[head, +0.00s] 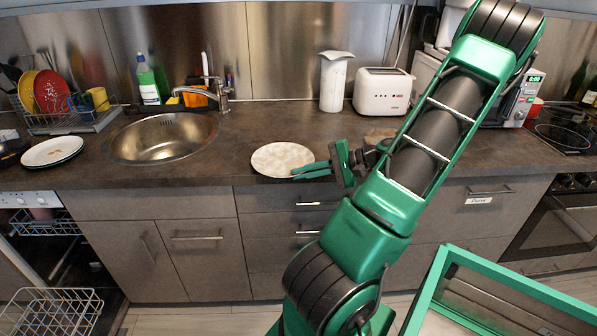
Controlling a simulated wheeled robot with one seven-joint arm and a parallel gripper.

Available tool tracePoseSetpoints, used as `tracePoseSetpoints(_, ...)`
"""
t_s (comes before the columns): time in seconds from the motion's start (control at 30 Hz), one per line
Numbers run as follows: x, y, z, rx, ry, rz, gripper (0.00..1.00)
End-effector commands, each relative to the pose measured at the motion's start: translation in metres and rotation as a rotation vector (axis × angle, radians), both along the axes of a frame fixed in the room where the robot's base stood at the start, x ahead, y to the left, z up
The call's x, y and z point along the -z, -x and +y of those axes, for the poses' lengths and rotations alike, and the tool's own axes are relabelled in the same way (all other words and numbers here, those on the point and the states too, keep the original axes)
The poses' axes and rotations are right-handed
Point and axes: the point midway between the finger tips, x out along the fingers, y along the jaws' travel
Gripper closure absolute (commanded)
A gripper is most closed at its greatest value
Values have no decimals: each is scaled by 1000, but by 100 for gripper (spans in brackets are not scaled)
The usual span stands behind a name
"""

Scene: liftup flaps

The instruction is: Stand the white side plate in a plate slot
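A white side plate (283,159) lies flat, or nearly so, near the front edge of the counter, right of the sink. My gripper (297,172) reaches in from the right, with its green fingertips at the plate's right front rim. I cannot tell whether the fingers are open or closed on the rim. A dish rack (70,122) stands at the back left of the counter, with a yellow plate (27,90) and a red plate (51,91) upright in it. At far left, the dishwasher is open, with its upper rack (45,222) and lower rack (50,312) showing.
More white plates (52,151) lie left of the sink (160,138). A green-and-white bottle (147,82) stands behind the sink. A white jug (335,82) and a toaster (383,92) stand at the back. The counter between sink and plate is clear.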

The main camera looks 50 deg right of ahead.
Motion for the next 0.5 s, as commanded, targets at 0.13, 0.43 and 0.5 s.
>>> tracePoseSetpoints(0.13, 2, 3, 2, 2, -3, 6, 100)
tracePoseSetpoints(0.43, 2, 2, 4, 0, -3, 5, 73)
tracePoseSetpoints(0.5, 1, 1, 5, -2, -2, 4, 73)
